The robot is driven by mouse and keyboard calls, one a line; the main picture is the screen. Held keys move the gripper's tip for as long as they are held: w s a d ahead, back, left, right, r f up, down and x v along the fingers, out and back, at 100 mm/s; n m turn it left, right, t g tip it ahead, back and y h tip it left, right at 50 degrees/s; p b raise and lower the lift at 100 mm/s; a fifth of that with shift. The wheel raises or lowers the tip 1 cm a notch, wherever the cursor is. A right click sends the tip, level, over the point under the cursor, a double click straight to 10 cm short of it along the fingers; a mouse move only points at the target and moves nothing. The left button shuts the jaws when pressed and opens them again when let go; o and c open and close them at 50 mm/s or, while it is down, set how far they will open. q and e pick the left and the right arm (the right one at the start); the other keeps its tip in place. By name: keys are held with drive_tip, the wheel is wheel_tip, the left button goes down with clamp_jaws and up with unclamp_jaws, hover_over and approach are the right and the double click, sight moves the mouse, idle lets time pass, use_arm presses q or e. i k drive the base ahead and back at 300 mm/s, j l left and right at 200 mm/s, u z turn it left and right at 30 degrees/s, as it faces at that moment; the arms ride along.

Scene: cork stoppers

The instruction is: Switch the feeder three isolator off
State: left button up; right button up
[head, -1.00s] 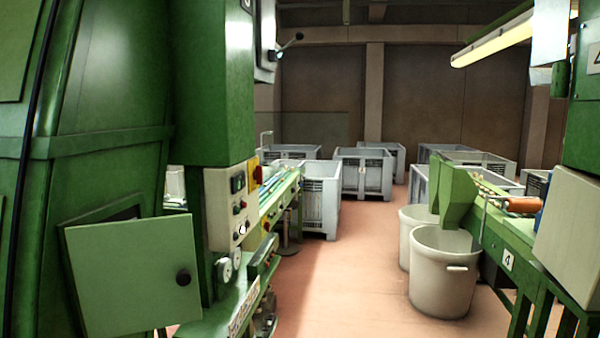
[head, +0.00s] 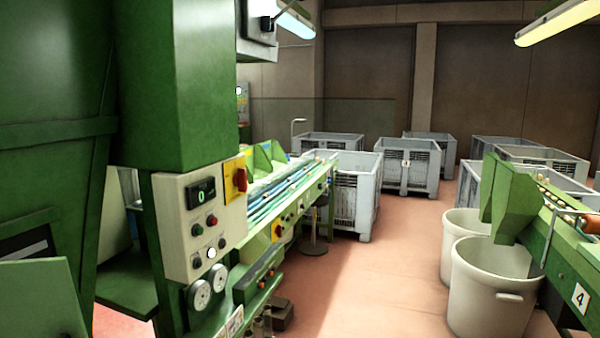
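A red rotary switch on a yellow plate (head: 236,180), which looks like an isolator, sits at the upper right of a pale control box (head: 172,225) on the green machine at left. The box also carries a small dark display (head: 201,193) and several push buttons. Its switch position is too small to read. A smaller yellow plate with a red part (head: 278,229) is on the conveyor side behind it. I cannot read a feeder number on either one. Neither of my grippers is in view.
An open green door (head: 42,300) juts out at lower left. A conveyor (head: 290,190) runs back from the control box. White tubs (head: 490,285) stand at right beside a green machine marked 4 (head: 580,298). Grey crates (head: 408,165) stand behind. The reddish floor (head: 370,285) between is clear.

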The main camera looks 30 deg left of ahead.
sight(240, 178)
drive_tip(key=i+u, duration=0.15)
drive_tip(key=i, duration=0.25)
drive_tip(key=i+l+u, duration=0.2)
drive_tip(key=i, duration=0.2)
drive_tip(key=i+l+u, duration=0.15)
drive_tip(key=i, duration=0.25)
drive_tip(key=i+l+u, duration=0.1)
drive_tip(key=u, duration=0.35)
drive_tip(key=i+l+u, duration=0.2)
drive_tip(key=u, duration=0.2)
drive_tip(key=i+l+u, duration=0.25)
drive_tip(key=u, duration=0.2)
drive_tip(key=i+l+u, duration=0.1)
drive_tip(key=l+u, duration=0.15)
drive_tip(key=u, duration=0.15)
drive_tip(key=l+u, duration=0.3)
drive_tip(key=u, duration=0.15)
drive_tip(key=i, duration=0.05)
